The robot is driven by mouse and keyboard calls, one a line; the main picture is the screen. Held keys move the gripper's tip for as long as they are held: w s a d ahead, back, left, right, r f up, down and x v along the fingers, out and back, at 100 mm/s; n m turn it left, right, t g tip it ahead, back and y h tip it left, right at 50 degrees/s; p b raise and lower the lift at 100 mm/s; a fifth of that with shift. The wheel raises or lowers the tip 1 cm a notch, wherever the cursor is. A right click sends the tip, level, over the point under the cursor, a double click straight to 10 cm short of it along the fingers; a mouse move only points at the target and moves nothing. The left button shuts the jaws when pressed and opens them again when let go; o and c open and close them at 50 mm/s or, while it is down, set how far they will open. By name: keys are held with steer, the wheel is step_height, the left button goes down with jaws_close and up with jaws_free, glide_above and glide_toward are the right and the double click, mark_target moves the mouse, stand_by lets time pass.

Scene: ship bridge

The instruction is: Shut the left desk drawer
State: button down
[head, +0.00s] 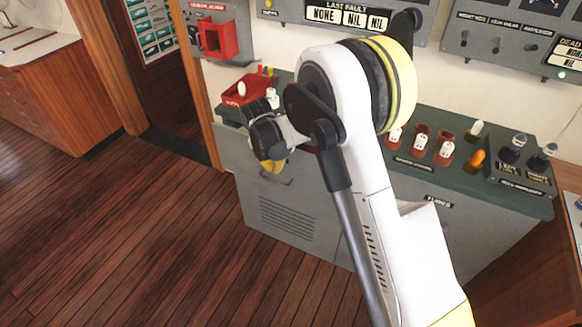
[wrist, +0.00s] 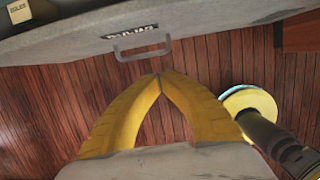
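The grey desk (head: 300,222) has a green top. Its left drawer (head: 232,150) is at the upper left of the front, partly hidden by my arm; how far it stands out is hard to tell. A bent metal handle (head: 276,180) is on its front. In the wrist view the grey drawer front (wrist: 210,22) runs across the top, with the handle (wrist: 142,48) and a dark label on it. My gripper (wrist: 160,76) has its yellow fingertips together, empty, close to the handle with no clear contact. In the head view my gripper (head: 273,168) is in front of the drawer.
A red tray (head: 245,90) and several plug-like pieces (head: 421,138) stand on the desk top. A control box (head: 520,172) is at its right end. Wall panels (head: 345,18) hang above. The wooden floor (head: 130,230) at left is clear.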

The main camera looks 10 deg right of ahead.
mark_target(285, 168)
steer(key=b+x, duration=0.1)
steer(key=x, duration=0.2)
steer(key=b+x, duration=0.1)
steer(key=x, duration=0.2)
steer(key=b+x, duration=0.1)
steer(key=x, duration=0.2)
steer(key=shift+w+a+f, duration=0.1)
steer(key=shift+a, duration=0.25)
steer(key=w+d, duration=0.1)
steer(key=w+d+b, duration=0.1)
steer(key=shift+w+f, duration=0.1)
steer(key=shift+w, duration=0.2)
steer(key=shift+w+d, duration=0.25)
steer(key=shift+w, duration=0.1)
steer(key=shift+w+d, duration=0.45)
steer(key=shift+w, duration=0.15)
steer(key=shift+w+d, duration=0.45)
steer(key=shift+w, duration=0.2)
steer(key=shift+s, duration=0.1)
steer(key=shift+a, duration=0.1)
